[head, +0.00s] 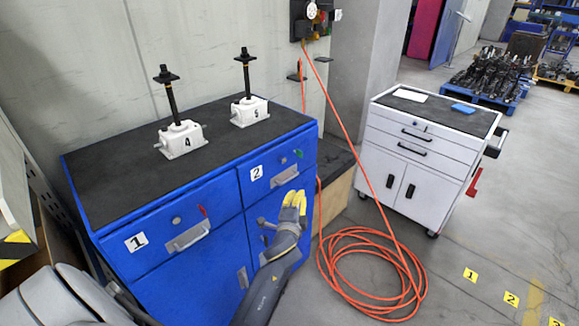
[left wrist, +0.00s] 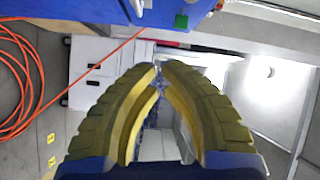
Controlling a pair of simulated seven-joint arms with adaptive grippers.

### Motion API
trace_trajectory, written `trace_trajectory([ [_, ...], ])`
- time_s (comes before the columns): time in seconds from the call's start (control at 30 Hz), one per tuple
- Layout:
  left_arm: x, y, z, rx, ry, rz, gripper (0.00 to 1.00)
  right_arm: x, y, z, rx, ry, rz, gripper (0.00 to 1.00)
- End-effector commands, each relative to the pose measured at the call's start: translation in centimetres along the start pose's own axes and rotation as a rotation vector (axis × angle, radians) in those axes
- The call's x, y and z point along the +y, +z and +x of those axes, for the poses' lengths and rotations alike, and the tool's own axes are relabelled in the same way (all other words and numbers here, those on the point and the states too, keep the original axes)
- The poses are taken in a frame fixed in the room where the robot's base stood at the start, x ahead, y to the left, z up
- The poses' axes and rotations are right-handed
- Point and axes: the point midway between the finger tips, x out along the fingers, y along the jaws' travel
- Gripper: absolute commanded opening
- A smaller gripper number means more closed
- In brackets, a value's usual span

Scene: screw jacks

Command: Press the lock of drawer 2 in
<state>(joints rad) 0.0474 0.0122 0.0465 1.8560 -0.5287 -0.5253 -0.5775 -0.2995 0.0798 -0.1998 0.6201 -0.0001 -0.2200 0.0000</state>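Drawer 2 (head: 268,184) is at the right of the blue cabinet's front. It has a white "2" label (head: 257,173), a silver handle (head: 286,176) and a small green piece (head: 299,153) at its upper right. A small round fitting, seemingly the lock (head: 280,167), sits above the handle. The green piece also shows in the left wrist view (left wrist: 181,21). My left gripper (head: 297,194), with yellow fingers, is in front of the cabinet, below the drawer 2 handle. Its fingertips (left wrist: 159,66) meet with nothing between them. My right gripper is not in view.
Drawer 1 (head: 160,232), with a handle and red piece, is at left. Two screw jacks (head: 180,139) (head: 250,111) stand on the cabinet top. An orange hose (head: 372,275) is coiled on the floor. A white tool cart (head: 420,150) stands at right.

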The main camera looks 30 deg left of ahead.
Motion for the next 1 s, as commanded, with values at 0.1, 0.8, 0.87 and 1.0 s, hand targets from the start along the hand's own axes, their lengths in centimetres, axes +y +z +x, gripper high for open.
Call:
trace_trajectory([
  [0.1,-3.6,0.5,-0.7,-0.031,-0.060,0.113,0.00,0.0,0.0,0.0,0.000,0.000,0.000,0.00],
  [0.8,-3.7,1.0,-0.6,-0.060,-0.054,0.248,0.00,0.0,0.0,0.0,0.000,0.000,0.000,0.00],
  [0.87,-3.8,1.0,-0.3,-0.060,-0.054,0.247,0.00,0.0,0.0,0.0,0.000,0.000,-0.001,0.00],
  [1.0,-3.9,1.1,1.1,-0.060,-0.055,0.247,0.00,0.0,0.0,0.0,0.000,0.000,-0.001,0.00],
])
